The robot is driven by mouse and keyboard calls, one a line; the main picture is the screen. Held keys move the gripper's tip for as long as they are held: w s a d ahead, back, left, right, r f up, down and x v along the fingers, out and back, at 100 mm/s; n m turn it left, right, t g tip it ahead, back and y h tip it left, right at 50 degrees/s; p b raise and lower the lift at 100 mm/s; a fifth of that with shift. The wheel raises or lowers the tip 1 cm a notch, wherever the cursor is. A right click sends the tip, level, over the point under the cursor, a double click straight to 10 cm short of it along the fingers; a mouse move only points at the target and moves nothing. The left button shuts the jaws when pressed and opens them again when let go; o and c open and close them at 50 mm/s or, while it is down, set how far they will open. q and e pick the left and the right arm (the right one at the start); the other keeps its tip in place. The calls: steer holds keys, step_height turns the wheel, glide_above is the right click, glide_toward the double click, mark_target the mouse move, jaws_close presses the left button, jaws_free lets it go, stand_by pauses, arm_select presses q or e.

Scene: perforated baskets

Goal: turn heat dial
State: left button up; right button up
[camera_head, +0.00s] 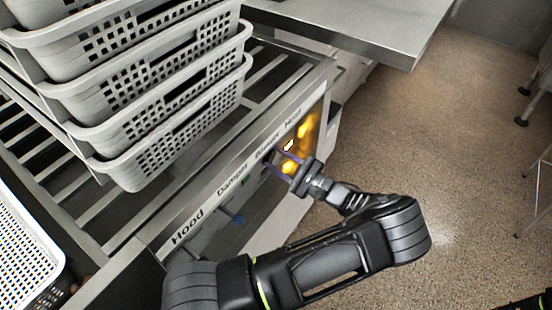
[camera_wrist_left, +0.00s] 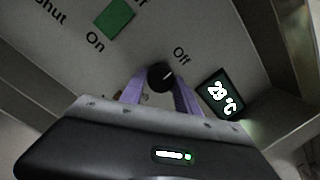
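The black heat dial (camera_wrist_left: 160,77) is on the panel in the left wrist view, with a light mark on its face, beside the word "Off". A lit display (camera_wrist_left: 222,95) with a °C reading is right of it. My left gripper (camera_wrist_left: 159,92) has its two purple fingers apart, one on each side of the dial; whether they touch it is unclear. In the head view my left gripper (camera_head: 281,164) is at the panel below the labels "Blower" and "Heat", and the dial is hard to make out there. My right gripper is not seen.
A green switch (camera_wrist_left: 115,18) sits left of the dial, near "On". Stacked perforated baskets (camera_head: 165,130) stand on the slatted rack above. A metal counter (camera_head: 370,30) juts out behind. Open floor (camera_head: 460,150) lies right.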

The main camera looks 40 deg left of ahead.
arm_select(q)
steer(key=o, duration=0.4)
steer(key=d, duration=0.5)
steer(key=d+f, duration=0.1)
steer(key=d, duration=0.1)
steer(key=shift+d, duration=0.4)
steer(key=shift+w, duration=0.1)
